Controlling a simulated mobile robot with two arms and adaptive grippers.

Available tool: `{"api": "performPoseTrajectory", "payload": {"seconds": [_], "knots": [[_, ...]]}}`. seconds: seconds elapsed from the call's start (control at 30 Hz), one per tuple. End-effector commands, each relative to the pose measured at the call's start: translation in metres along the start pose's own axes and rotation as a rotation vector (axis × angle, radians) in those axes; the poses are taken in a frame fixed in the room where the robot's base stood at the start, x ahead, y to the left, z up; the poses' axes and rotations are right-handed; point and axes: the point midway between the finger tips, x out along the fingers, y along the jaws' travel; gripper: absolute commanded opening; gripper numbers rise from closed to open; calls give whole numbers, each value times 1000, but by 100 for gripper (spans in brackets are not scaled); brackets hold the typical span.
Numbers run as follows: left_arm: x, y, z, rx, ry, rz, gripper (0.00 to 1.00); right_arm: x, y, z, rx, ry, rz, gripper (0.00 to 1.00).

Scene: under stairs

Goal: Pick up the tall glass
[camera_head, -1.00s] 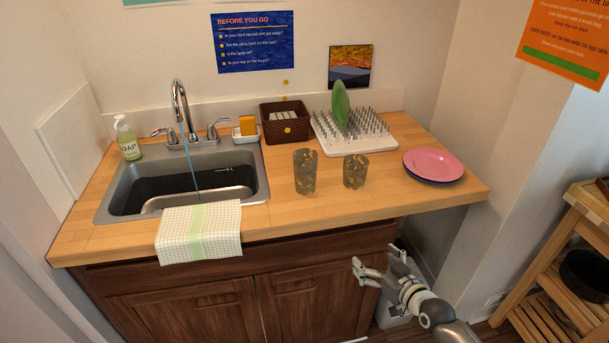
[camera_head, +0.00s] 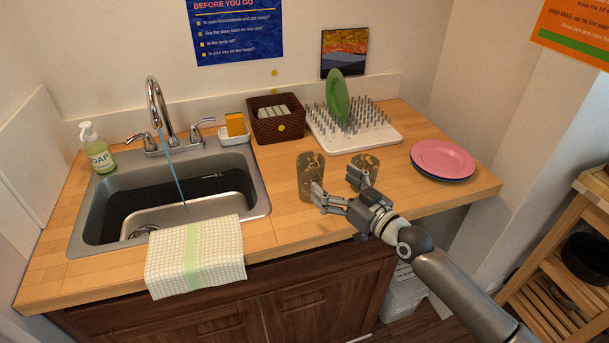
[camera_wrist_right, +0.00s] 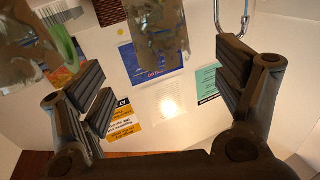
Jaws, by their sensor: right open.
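The tall glass (camera_head: 309,168), see-through with a brownish pattern, stands upright on the wooden counter. The shorter patterned glass (camera_head: 368,163) stands to its right, partly covered by my gripper. My right gripper (camera_head: 338,187) is open and empty, at the counter's front part, before the two glasses. Its left finger overlaps the tall glass's lower right in the head view; contact cannot be told. In the right wrist view, the tall glass (camera_wrist_right: 158,35) shows beyond the spread fingers (camera_wrist_right: 165,72), between them, and the short glass (camera_wrist_right: 22,42) is at the upper left. My left gripper is out of view.
The sink (camera_head: 255,188) with running water and a checked towel (camera_head: 195,258) is on the left. A brown basket (camera_head: 265,128) and a white dish rack (camera_head: 385,138) with a green plate (camera_head: 338,95) stand behind.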

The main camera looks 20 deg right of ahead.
Motion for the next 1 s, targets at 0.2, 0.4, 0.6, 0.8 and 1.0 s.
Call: {"api": "performPoseTrajectory", "payload": {"seconds": [0.2,0.4,0.6,0.8,1.0], "knots": [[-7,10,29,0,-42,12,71,30,0,-2,-1,1,0,88],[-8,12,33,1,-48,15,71,42,0,-1,0,0,0,88],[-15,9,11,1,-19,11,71,62,-2,-5,0,2,0,88],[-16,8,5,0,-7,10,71,86,-2,-3,0,1,0,88],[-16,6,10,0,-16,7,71,93,-2,-2,-2,0,0,88]]}}
